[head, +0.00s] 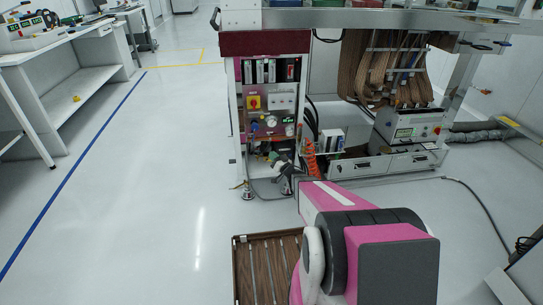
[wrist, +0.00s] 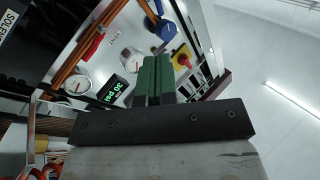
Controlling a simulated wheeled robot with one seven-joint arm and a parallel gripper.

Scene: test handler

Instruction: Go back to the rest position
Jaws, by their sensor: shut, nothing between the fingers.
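My gripper (wrist: 152,80) shows in the wrist view as two green fingers pressed together, with nothing between them. They point at the tester's front panel (wrist: 105,55). In the head view my pink and black arm reaches forward from the lower right. The gripper (head: 276,160) is small there, low in front of the panel (head: 272,104). The panel carries a yellow and red switch (head: 254,102), which also shows in the wrist view (wrist: 181,57), a blue knob (wrist: 163,29), gauges (wrist: 76,78) and a lit green display (wrist: 115,89). I cannot tell whether the fingertips touch anything.
Orange coiled tubing (head: 311,158) hangs right of the gripper. A grey instrument box (head: 408,128) stands under the machine's bench (head: 365,17). A brown slotted tray (head: 237,270) lies at bottom centre. A white workbench (head: 65,45) stands at left. The floor between is clear.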

